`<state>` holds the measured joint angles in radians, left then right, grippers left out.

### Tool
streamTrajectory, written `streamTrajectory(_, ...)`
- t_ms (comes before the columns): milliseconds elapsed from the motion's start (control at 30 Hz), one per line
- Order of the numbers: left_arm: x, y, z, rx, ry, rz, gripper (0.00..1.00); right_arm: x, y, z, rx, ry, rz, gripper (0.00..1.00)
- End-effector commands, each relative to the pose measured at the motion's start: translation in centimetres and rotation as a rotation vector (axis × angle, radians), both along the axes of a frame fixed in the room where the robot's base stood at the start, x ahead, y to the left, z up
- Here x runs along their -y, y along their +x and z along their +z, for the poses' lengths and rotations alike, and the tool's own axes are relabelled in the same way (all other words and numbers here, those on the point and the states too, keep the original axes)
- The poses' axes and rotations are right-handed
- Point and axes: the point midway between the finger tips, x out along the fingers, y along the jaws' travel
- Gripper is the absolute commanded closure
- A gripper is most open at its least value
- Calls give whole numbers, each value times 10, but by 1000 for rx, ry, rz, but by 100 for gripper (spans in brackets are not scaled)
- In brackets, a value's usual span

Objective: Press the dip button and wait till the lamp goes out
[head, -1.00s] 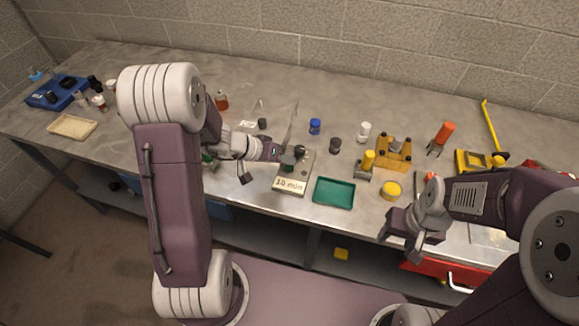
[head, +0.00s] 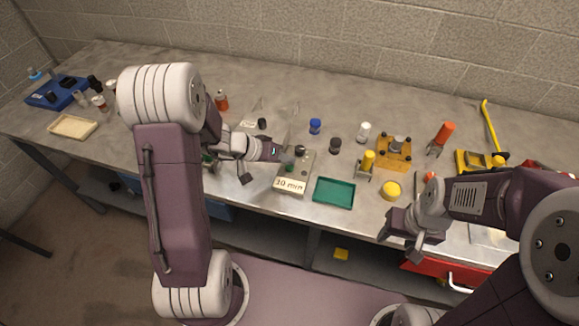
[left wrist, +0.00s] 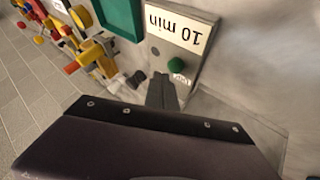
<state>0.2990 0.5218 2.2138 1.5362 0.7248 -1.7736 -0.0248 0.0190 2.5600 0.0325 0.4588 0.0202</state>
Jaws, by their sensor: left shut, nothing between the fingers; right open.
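The grey box with the "10 min" label (head: 290,186) stands near the bench's front edge; it also shows in the left wrist view (left wrist: 161,65). A round green button (left wrist: 177,65) is on its top, with a small label beside it. A small grey round spot (left wrist: 155,50), possibly the lamp, shows no glow. My left gripper (left wrist: 162,85) is shut and empty, its tips close to the green button; I cannot tell whether they touch the box. In the head view the left gripper (head: 283,153) is at the box's back. My right gripper (head: 398,228) is open and empty at the bench's front edge.
A green tray (head: 334,203) sits right of the box. A dark cap (head: 335,145), a blue jar (head: 315,126) and a yellow fixture (head: 394,165) stand behind and to the right. A clear panel (left wrist: 235,115) lies close to my left gripper. Bare bench lies behind them.

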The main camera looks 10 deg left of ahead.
Motion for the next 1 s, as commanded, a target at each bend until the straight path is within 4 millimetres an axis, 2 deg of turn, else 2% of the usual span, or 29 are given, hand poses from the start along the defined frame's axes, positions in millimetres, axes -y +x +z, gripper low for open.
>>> streamTrajectory(433,0,0,-10,1,0,0,100,0,0,-19,0,0,0,48)
streamTrajectory(1000,0,0,-10,0,0,0,100,0,0,-20,0,0,0,48)
